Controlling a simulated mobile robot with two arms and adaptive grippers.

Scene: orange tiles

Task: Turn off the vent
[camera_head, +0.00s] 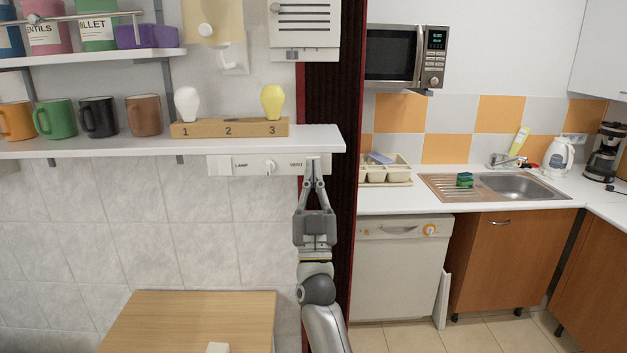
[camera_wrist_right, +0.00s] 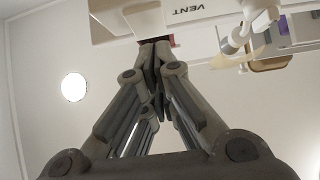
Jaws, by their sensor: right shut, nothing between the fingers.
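A white switch panel (camera_head: 225,165) is fixed under the front edge of the wall shelf, with the words LAMP and VENT. A small white knob (camera_head: 269,168) sits between the two words. My right gripper (camera_head: 315,168) is shut and empty, pointing up at the panel's right end, just right of VENT. In the right wrist view the shut fingertips (camera_wrist_right: 156,50) meet the panel (camera_wrist_right: 130,22) or stop just short; I cannot tell which. A reddish sliver shows at the tips. A white vent unit (camera_head: 304,24) is on the wall above. My left gripper is out of view.
The shelf (camera_head: 330,138) above the panel holds several mugs and a wooden block (camera_head: 205,129) with two bulbs. A wooden table (camera_head: 190,320) is below left. Open wall lies left of the gripper.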

